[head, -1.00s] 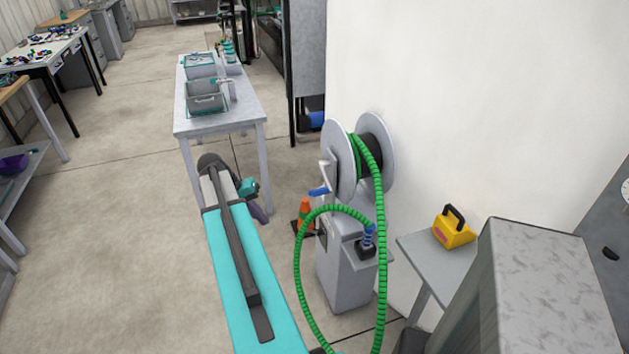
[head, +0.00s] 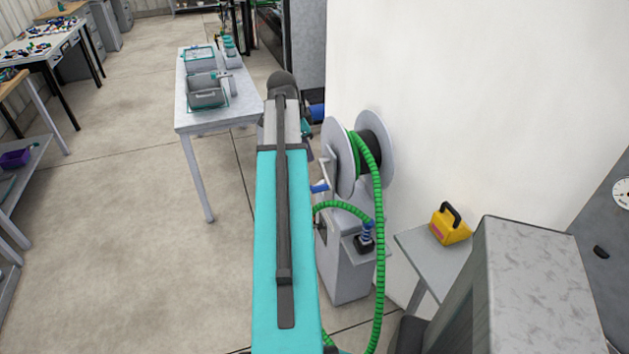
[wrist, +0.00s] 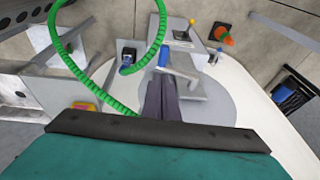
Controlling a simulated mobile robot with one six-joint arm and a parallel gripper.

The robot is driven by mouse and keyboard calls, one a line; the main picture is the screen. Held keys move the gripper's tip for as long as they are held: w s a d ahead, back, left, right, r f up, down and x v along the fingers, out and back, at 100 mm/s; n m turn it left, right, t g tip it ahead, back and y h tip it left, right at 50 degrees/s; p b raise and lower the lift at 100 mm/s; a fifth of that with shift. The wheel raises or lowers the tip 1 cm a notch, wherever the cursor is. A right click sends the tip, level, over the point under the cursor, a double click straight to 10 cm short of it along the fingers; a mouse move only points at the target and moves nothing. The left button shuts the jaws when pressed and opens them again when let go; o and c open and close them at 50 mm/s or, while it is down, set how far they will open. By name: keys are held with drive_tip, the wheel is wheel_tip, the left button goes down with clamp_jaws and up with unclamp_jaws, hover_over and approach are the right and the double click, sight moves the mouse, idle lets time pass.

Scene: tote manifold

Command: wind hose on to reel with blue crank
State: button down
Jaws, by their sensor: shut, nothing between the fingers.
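The hose reel (head: 376,140) has pale grey discs and stands by the white wall on a grey stand. Its crank (head: 326,165) is pale grey with a blue handle (head: 319,187) on the reel's left side. The wrist view shows the blue handle (wrist: 164,55) and the crank arm (wrist: 183,75). The green hose (head: 378,250) goes over the reel, hangs down in a loop and reaches a blue fitting (head: 366,233). My gripper (wrist: 161,82) is shut and empty, its fingertips close to the handle in the wrist view. I cannot tell if they touch. My arm mostly hides it in the head view.
A yellow case (head: 451,224) sits on a small grey table at right, beside a tall grey cabinet (head: 540,270). A table with grey totes (head: 207,92) stands behind at left. The floor at left is clear.

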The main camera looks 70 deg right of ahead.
drive_tip(key=p, duration=0.3)
hover_over(318, 188)
drive_tip(key=a, duration=0.2)
drive_tip(key=shift+f, duration=4.8)
drive_tip(key=shift+w+d+f+p, duration=0.15)
drive_tip(key=shift+d+f+p, duration=0.1)
drive_tip(key=shift+f, duration=0.4)
drive_tip(key=shift+w+d+f+p, duration=0.15)
drive_tip(key=shift+f+p, duration=0.15)
drive_tip(key=shift+f, duration=0.35)
drive_tip(key=shift+w+d+f+p, duration=0.15)
drive_tip(key=shift+f+p, duration=0.1)
drive_tip(key=shift+f, duration=0.4)
drive_tip(key=shift+s+f+b, duration=0.15)
drive_tip(key=shift+s+b, duration=0.05)
drive_tip(key=shift+b, duration=0.1)
